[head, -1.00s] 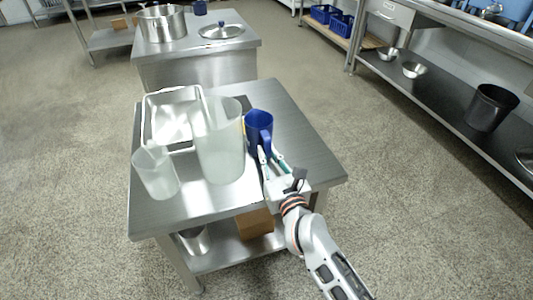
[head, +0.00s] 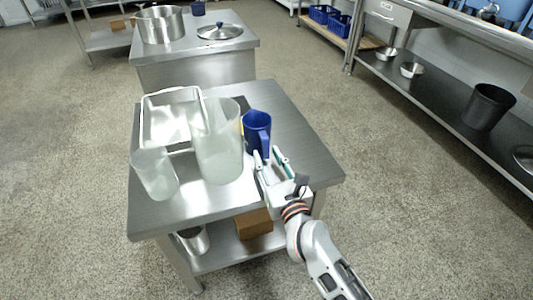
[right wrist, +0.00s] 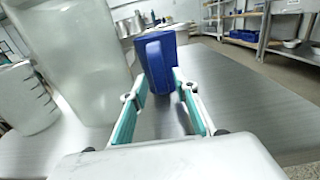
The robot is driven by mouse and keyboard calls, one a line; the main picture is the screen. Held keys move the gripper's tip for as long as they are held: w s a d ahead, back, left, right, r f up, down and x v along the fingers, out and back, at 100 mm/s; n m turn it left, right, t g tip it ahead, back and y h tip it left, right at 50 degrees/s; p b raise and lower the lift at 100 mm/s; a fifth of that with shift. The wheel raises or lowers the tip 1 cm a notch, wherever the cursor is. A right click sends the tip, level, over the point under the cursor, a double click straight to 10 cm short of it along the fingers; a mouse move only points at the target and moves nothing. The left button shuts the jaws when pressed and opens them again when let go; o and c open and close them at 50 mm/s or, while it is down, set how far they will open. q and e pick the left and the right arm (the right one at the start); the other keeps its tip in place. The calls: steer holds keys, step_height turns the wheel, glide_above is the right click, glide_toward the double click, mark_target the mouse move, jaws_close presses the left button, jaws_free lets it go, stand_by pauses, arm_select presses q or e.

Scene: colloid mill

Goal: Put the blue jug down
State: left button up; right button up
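The blue jug (head: 256,131) stands upright on the steel table (head: 305,150), right of the large translucent jug. Its handle faces my right gripper (head: 268,155). The right gripper is open, with its fingertips just short of the handle and spread to either side of it. In the right wrist view the blue jug (right wrist: 158,62) stands beyond the open fingers (right wrist: 160,90), with bare table showing between them. My left gripper is not in view.
A large translucent jug (head: 218,150) stands close left of the blue jug, with a smaller translucent jug (head: 155,173) and a white tray (head: 146,125) further left. The table is clear to the right. A second steel table (head: 190,72) with a pot (head: 161,25) stands behind.

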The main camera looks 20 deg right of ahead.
steer(key=s+a+f+n+g+y, duration=0.1)
steer(key=s+a+n+y, duration=0.1)
steer(key=s+n, duration=0.95)
steer(key=s+a+f+n+y, duration=0.1)
steer(key=s+a+n+y, duration=0.15)
steer(key=s+n, duration=0.9)
steer(key=s+d+f+n+g, duration=0.2)
steer(key=s+f+n+g, duration=0.3)
steer(key=s+n, duration=0.7)
step_height(320, 180, down, 2)
steer(key=n, duration=0.4)
steer(key=shift+d+h, duration=0.35)
steer(key=shift+o, duration=0.6)
steer(key=shift+s+d+f+n, duration=0.15)
steer(key=shift+s+d+n, duration=0.15)
steer(key=shift+n, duration=0.1)
steer(key=shift+a, duration=0.1)
steer(key=shift+c, duration=0.8)
